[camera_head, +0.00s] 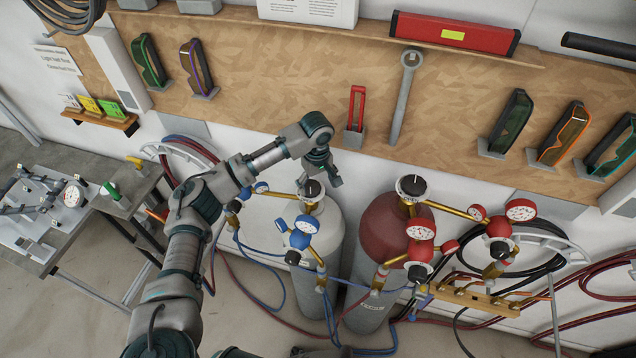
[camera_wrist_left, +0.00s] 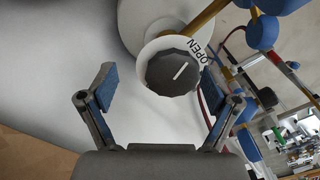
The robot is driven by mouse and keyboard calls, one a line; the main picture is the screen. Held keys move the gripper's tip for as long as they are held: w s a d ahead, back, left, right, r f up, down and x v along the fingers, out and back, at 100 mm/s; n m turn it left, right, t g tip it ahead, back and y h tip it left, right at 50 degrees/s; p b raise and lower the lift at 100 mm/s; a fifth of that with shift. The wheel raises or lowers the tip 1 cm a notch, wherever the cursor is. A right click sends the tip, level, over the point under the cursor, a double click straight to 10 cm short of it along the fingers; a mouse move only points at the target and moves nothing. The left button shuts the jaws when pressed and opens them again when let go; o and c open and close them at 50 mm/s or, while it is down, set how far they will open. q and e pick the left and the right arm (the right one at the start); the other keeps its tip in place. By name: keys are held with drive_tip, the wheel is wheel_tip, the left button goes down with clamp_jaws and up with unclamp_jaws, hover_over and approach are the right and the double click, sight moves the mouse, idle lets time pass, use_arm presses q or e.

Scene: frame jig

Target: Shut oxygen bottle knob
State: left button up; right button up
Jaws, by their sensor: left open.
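The oxygen bottle (camera_head: 321,235) is the pale grey-white cylinder with blue regulators. Its dark round knob (camera_head: 312,188) sits on top, partly beside my gripper. In the left wrist view the knob (camera_wrist_left: 173,72) shows a white pointer line, and the white ring around it reads "OPEN" at its upper right. My left gripper (camera_head: 320,178) is over the bottle top. It is open, with its blue-padded fingers apart on either side of the knob in the left wrist view (camera_wrist_left: 160,82); nothing is held. I cannot tell whether a finger touches the knob. My right gripper is not in view.
A red-topped bottle (camera_head: 384,228) with its own knob (camera_head: 412,186) and red gauges stands close on the right. Blue regulators (camera_head: 298,235) and hoses crowd the oxygen bottle's front. The wooden tool board (camera_head: 285,75) is behind. A work table (camera_head: 100,205) stands left.

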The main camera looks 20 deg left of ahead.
sight(308, 185)
use_arm(q)
drive_tip(key=a, duration=0.2)
drive_tip(key=a+f, duration=0.1)
drive_tip(key=a, duration=0.1)
drive_tip(key=shift+f, duration=0.2)
drive_tip(key=shift+c, duration=0.6)
drive_tip(key=shift+d, duration=0.2)
drive_tip(key=c, duration=0.4)
drive_tip(key=shift+w+d, duration=0.1)
drive_tip(key=shift+d, duration=0.25)
drive_tip(key=c, duration=0.4)
drive_tip(key=shift+s+d+r, duration=0.15)
drive_tip(key=shift+s+d, duration=0.1)
drive_tip(key=shift+d, duration=0.55)
drive_tip(key=shift+c, duration=1.1)
drive_tip(key=shift+a, duration=0.1)
drive_tip(key=shift+w+a, duration=0.1)
drive_tip(key=shift+a, duration=0.15)
drive_tip(key=shift+r, duration=0.1)
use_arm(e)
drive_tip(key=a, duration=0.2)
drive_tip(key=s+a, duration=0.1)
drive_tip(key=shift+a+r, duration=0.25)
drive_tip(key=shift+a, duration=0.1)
